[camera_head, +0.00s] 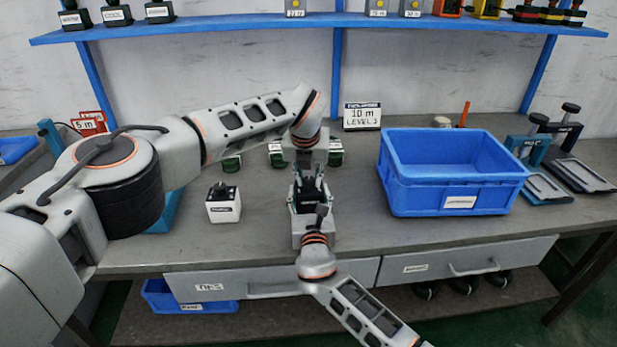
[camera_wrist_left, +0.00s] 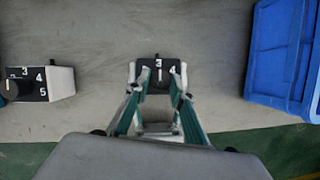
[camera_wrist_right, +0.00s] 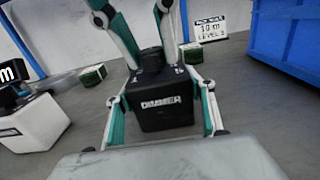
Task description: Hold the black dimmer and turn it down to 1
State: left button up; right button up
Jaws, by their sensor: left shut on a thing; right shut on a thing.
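The black dimmer (camera_wrist_right: 165,108), labelled DIMMER, sits upright on the bench. In the head view it is mostly hidden between my two grippers. My right gripper (camera_wrist_right: 162,100) is shut on its body from the front, one finger on each side. My left gripper (camera_head: 308,172) comes down from above, its fingers shut on the dimmer's knob (camera_wrist_right: 151,58). The left wrist view shows the dimmer's top (camera_wrist_left: 158,68) with figures 3 and 4 and a white pointer mark; the pointer's exact setting is hard to read.
A white dimmer (camera_head: 223,208) stands to the left. Small green-and-white boxes (camera_head: 277,155) stand behind. A sign (camera_head: 362,116) reads 10 m, LEVEL 3. A blue bin (camera_head: 440,195) stands right. The bench's front edge is close to my right gripper.

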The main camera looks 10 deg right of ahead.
dwell(0.3)
pick_arm(q)
jog(key=o, duration=1.1)
jog(key=shift+o, duration=0.2)
jog(key=d+v, duration=0.1)
jog(key=v, duration=1.1)
jog(key=shift+a, duration=0.4)
jog(key=shift+s+f, duration=0.1)
jog(key=shift+f, duration=0.05)
